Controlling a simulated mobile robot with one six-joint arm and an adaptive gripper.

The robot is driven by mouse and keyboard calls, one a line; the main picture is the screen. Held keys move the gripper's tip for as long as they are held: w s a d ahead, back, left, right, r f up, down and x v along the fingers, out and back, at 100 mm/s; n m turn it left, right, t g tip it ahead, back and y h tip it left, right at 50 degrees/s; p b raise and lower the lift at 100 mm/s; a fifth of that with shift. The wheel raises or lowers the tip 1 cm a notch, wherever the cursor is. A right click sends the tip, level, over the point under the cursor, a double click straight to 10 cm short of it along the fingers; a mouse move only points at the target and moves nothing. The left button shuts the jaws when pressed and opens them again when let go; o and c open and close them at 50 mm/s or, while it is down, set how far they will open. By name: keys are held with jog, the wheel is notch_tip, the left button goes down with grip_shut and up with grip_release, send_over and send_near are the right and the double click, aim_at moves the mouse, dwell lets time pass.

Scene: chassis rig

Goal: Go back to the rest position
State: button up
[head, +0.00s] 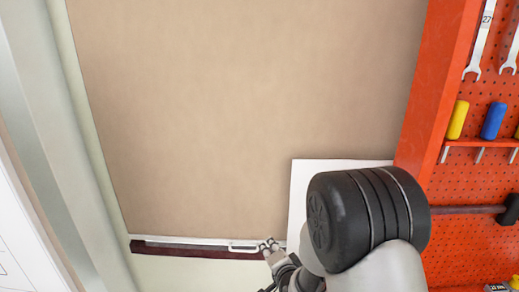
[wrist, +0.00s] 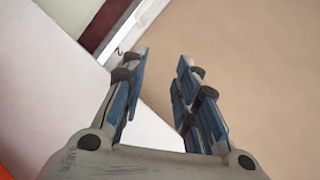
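My gripper (wrist: 162,66) is open in the wrist view, with its two blue-lined fingers apart and nothing between them. In the head view my gripper (head: 268,245) is small and partly hidden by my own arm, at the lower middle. It appears close to the right end of a white bar (head: 190,241) with a small handle (head: 243,247) along the bottom edge of a large tan surface (head: 250,90). I cannot tell whether it touches the bar. The tan surface fills the right of the wrist view.
A dark red strip (head: 190,250) runs under the white bar. A white panel (head: 300,185) is partly behind my arm. At the right, a red pegboard (head: 470,235) holds wrenches (head: 483,35), yellow (head: 458,119) and blue (head: 493,120) handles and a hammer (head: 470,210). Pale framing (head: 50,130) stands left.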

jog(key=s+d+r+n+g+h, duration=0.3)
jog(key=s+d+r+n, duration=0.3)
jog(key=s+r, duration=0.5)
jog(key=s+d+r+n+g, duration=0.2)
jog(key=s+r, duration=0.1)
jog(key=s, duration=0.9)
jog(key=s+d+r+n+g, duration=0.2)
jog(key=s+r+g, duration=0.1)
jog(key=s, duration=0.8)
jog(key=shift+s+d+n, duration=0.3)
jog(key=shift+s+d, duration=0.1)
jog(key=shift+d, duration=0.15)
